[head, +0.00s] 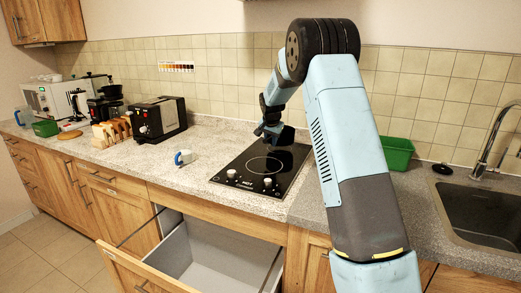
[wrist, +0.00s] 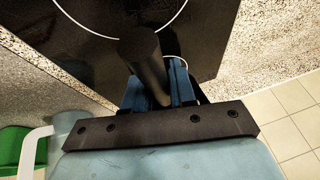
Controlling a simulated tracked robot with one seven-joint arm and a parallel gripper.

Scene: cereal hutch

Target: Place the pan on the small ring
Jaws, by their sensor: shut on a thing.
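The black cooktop (head: 243,172) is set in the counter, with a large ring (head: 265,165) clearly visible toward its front. In the wrist view the large ring (wrist: 122,37) shows as a white arc, and part of a smaller white ring (wrist: 183,62) shows beside my fingers. My gripper (head: 268,131) is low over the back of the cooktop. In the wrist view it (wrist: 163,88) is shut on the pan's dark handle (wrist: 140,62). A dark shape, likely the pan (head: 286,136), is beside the gripper; most of it is hidden, and I cannot tell whether it touches the cooktop.
A drawer (head: 215,255) stands open below the cooktop. A white and blue mug (head: 184,157) and a black toaster (head: 158,120) are to the left. A green bin (head: 397,153) and the sink (head: 485,216) are to the right. The tiled wall (head: 225,85) is close behind.

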